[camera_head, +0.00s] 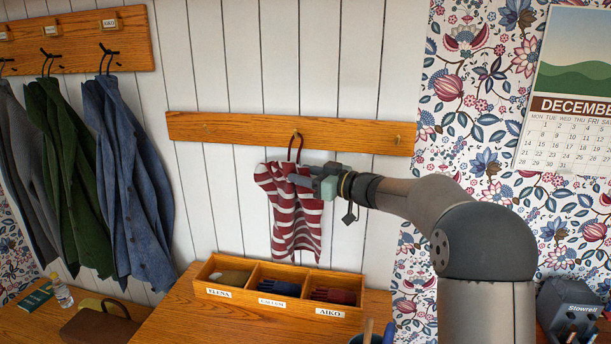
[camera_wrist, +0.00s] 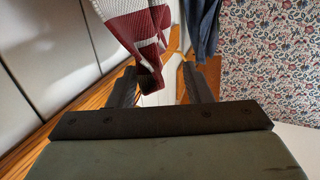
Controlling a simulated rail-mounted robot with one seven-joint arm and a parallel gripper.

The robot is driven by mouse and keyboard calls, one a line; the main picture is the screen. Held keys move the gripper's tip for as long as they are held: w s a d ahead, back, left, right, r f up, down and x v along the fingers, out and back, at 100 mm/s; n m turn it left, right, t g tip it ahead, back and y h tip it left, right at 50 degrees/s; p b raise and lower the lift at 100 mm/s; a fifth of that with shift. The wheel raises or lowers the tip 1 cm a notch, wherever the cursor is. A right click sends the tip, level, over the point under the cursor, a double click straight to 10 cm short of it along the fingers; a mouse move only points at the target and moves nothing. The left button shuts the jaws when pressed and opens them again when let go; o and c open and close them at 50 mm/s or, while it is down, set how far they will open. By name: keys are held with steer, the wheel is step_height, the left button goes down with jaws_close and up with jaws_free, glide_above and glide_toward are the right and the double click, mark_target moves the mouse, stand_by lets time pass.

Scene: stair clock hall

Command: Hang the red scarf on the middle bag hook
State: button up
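The red and white striped scarf (camera_head: 297,222) hangs below the middle bag hook (camera_head: 297,133) on the lower wooden rail (camera_head: 235,130). A dark loop rises from the scarf's top to this hook and appears to be over it. My gripper (camera_head: 312,180) is beside the scarf's upper right part, just below the hook. In the wrist view, my gripper's fingers (camera_wrist: 160,84) stand apart. The scarf (camera_wrist: 135,28) shows beyond and partly between them, its lower end close to the left finger; I cannot tell whether they touch.
A three-part wooden box (camera_head: 280,303) with name labels holds folded items on the bench below. Coats (camera_head: 125,180) hang on a higher rail at left. A brown bag (camera_head: 100,322) and a bottle (camera_head: 62,292) are at lower left. A calendar (camera_head: 572,95) hangs at right.

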steer(key=s+d+f+m+t+h+b, duration=0.15)
steer(key=s+d+m+t+h, duration=0.3)
steer(key=d, duration=0.55)
steer(key=s+d+f+m+t+h+b, duration=0.15)
steer(key=s+d+m+h, duration=0.3)
steer(key=d+h, duration=0.5)
steer(key=s+d+f+m+g+h, duration=0.2)
steer(key=s+f+g, duration=0.2)
steer(key=s+f, duration=0.4)
steer(key=s+d+f+m+g+h, duration=0.15)
steer(key=s+f+g, duration=0.35)
steer(key=s, duration=0.6)
steer(key=s+a+f+g+y, duration=0.1)
steer(key=s+a+f+g, duration=0.1)
steer(key=s, duration=0.6)
steer(key=s+a+f+g+y, duration=0.1)
steer(key=s+a+f+g, duration=0.1)
steer(key=s+f, duration=0.3)
steer(key=s+g, duration=0.1)
steer(key=s, duration=0.3)
steer(key=shift+s+a+f+g, duration=0.15)
steer(key=shift+a+g, duration=0.15)
